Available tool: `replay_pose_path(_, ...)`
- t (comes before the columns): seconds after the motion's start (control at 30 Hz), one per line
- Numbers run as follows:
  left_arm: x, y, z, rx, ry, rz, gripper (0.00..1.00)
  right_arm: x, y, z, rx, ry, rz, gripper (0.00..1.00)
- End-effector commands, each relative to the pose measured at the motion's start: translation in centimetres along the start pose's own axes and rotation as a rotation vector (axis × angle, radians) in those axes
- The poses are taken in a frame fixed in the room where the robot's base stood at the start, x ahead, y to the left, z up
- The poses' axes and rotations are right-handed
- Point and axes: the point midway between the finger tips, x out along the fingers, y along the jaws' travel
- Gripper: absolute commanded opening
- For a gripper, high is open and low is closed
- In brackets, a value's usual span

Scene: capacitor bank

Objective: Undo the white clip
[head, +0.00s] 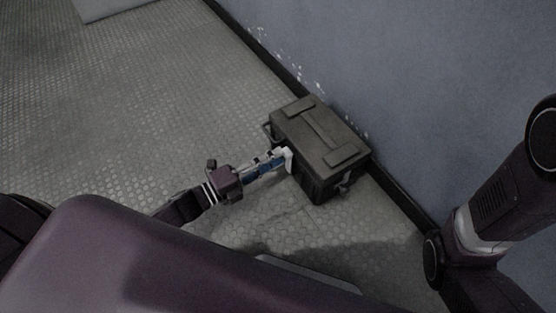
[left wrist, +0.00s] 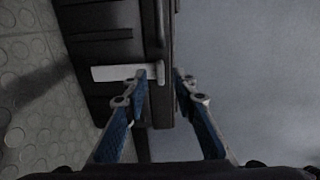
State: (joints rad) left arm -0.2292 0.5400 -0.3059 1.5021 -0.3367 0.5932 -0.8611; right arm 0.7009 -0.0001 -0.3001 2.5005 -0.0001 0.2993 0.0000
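A dark case (head: 318,143) with a ribbed lid stands on the floor against the wall. In the left wrist view, the white clip (left wrist: 113,73) is a flat pale strip across the case's dark side (left wrist: 105,45). My left gripper (head: 286,158) is at the case's near-left side. Its blue fingers are apart in the left wrist view (left wrist: 162,80), with nothing clearly held between them. One fingertip overlaps the clip's right end; the other is past the case's edge. I cannot tell whether they touch. My right gripper is out of view.
The blue-grey wall (head: 420,90) with a dark skirting rises right behind the case. A carry handle (head: 268,132) sticks out on the case's left end. The textured floor (head: 130,100) is clear to the left. A pale flat slab (head: 105,8) lies at the top left.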

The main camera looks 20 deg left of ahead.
Motion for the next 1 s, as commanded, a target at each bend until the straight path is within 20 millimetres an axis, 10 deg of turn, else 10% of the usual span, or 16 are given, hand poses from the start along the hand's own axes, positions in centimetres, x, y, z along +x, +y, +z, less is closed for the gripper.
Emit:
replay_pose_path(0.43,1.6,-0.1,0.0,-0.002,0.000,0.000,0.25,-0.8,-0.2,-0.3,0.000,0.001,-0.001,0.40)
replay_pose_path(0.67,1.6,0.0,0.0,-0.002,0.000,0.000,0.01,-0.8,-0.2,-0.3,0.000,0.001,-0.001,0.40)
replay_pose_path(1.0,1.6,0.0,0.0,-0.002,-0.001,0.000,0.00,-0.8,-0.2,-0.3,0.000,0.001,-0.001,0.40)
